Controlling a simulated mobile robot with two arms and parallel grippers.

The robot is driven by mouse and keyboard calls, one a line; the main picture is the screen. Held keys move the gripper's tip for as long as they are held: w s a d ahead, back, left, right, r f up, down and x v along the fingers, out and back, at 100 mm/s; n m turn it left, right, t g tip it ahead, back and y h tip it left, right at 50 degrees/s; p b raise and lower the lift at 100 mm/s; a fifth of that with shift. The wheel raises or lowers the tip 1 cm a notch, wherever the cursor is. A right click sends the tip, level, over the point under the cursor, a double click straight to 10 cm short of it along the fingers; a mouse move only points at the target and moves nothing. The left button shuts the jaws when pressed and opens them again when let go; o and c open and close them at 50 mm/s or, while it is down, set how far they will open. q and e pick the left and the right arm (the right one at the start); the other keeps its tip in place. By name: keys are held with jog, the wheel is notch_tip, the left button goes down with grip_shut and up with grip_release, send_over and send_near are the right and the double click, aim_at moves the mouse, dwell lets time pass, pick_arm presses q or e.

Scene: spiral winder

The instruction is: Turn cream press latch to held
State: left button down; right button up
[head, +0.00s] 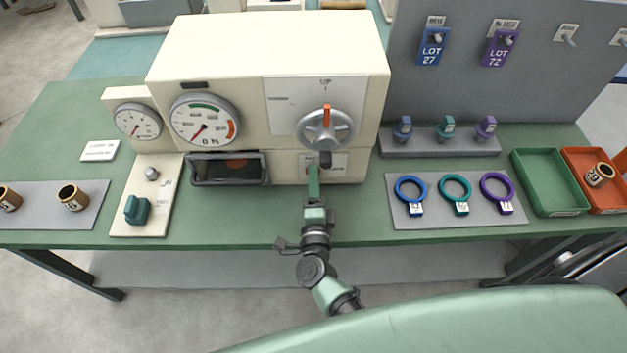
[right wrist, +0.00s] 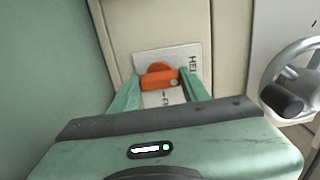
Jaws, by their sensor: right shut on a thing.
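The cream press (head: 230,52) stands on the green bench, with an orange-marked handwheel (head: 326,130) on its front. Below the wheel is a small pale latch plate (head: 338,160), mostly hidden by my gripper in the head view. In the right wrist view the orange latch (right wrist: 160,79) sits on the plate, and letters reading like "HEL" show to its right. My right gripper (head: 313,178) is shut on the latch, with one green finger on each side of it. Its fingers also show in the right wrist view (right wrist: 158,92). My left gripper is in neither view.
The wheel's dark knob (head: 325,158) hangs close above my right gripper; it also shows at the right in the wrist view (right wrist: 283,101). A dark-framed window (head: 228,168) is just left. Coloured rings lie on a grey mat (head: 430,220) to the right, beside a green tray (head: 548,185).

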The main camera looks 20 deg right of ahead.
dwell(0.3)
jog(key=o, duration=1.4)
jog(key=shift+c, duration=0.2)
jog(key=shift+s+a+f, duration=0.1)
jog(key=shift+s+f, duration=0.05)
jog(key=shift+s, duration=0.15)
jog(key=b+v, duration=0.2)
jog(key=v, duration=0.4)
jog(key=shift+s+a, duration=0.1)
jog(key=shift+s, duration=0.5)
